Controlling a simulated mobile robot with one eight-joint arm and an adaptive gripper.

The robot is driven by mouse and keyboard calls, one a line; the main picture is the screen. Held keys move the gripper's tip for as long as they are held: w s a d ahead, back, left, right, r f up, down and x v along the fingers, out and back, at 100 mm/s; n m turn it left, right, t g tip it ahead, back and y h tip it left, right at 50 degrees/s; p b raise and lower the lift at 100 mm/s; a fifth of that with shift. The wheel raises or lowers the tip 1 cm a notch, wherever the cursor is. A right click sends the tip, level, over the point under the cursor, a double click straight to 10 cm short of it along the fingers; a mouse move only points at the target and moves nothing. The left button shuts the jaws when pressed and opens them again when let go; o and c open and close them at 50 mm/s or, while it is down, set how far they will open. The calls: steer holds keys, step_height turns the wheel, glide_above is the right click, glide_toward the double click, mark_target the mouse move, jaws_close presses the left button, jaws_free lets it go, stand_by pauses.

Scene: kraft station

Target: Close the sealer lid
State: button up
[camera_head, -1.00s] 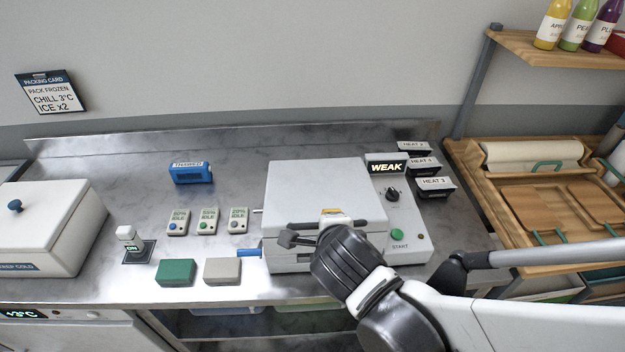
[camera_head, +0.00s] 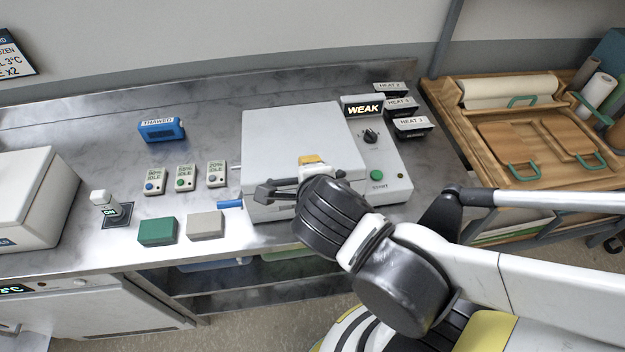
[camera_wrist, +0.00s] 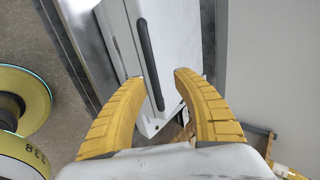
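The sealer (camera_head: 230,211) is a white box in the middle of the steel counter. Its flat lid (camera_head: 290,130) looks down on the base in the head view; whether it is fully shut or latched I cannot tell. My gripper (camera_wrist: 160,82) is at the sealer's front edge, and my wrist hides part of that front. In the wrist view its two yellow fingers are apart. A dark bar handle (camera_wrist: 149,50) on the white front runs down to the gap between the fingertips. No grip on it shows.
The control panel (camera_head: 391,185) reads WEAK and has a dark knob and a green START button. Left of the sealer are a blue THAWED block (camera_head: 161,131), several small tags, a green block (camera_head: 157,231) and a grey block (camera_head: 205,225). HEAT holders (camera_head: 411,127) stand at right.

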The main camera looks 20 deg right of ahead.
steer(key=v, duration=0.8)
steer(key=shift+s+r, duration=0.1)
steer(key=shift+c, duration=0.4)
